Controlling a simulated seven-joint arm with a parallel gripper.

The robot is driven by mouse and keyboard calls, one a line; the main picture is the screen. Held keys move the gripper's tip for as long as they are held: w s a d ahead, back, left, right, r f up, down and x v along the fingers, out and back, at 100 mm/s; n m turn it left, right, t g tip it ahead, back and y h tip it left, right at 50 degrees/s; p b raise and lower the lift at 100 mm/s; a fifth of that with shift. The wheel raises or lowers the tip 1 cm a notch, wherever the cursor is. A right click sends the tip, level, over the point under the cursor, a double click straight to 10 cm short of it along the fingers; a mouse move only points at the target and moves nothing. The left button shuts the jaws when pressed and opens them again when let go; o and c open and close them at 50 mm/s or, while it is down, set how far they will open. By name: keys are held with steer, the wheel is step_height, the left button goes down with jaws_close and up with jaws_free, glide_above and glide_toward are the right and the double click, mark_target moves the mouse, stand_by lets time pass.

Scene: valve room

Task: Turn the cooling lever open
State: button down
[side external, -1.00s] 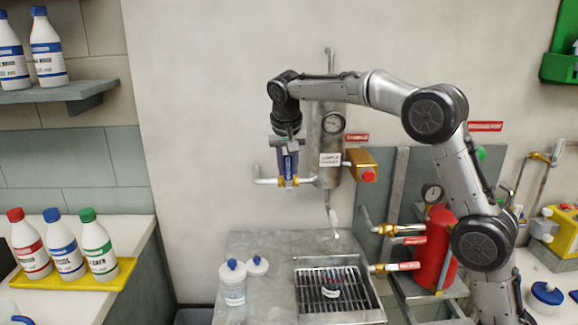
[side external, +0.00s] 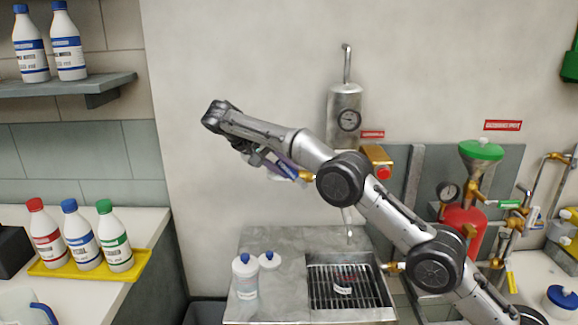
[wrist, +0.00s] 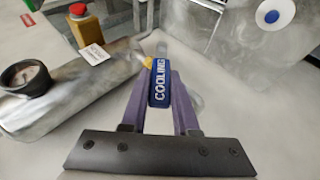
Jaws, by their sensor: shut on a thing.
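The cooling lever is a blue handle marked COOLING (wrist: 159,82) in the wrist view, with a brass-coloured joint at its far end. My gripper (wrist: 159,88) has its purple fingers on both sides of the handle and is shut on it. In the side view the lever (side external: 287,168) lies tilted, its free end up and to the left. My gripper (side external: 283,166) partly hides it there, and my forearm covers much of the valve behind.
A metal cylinder (side external: 343,98) with a gauge (side external: 349,120) and a brass box with a red knob (side external: 383,173) stand close right of the lever. Below are a drain grate (side external: 325,301) and a white bottle (side external: 245,279). The wall left of my gripper is clear.

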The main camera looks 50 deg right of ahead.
steer(key=shift+w+a+f+h, duration=0.1)
steer(key=shift+h, duration=0.3)
steer(key=c, duration=0.7)
jaws_free()
steer(key=shift+g, duration=0.3)
steer(key=shift+o, duration=0.2)
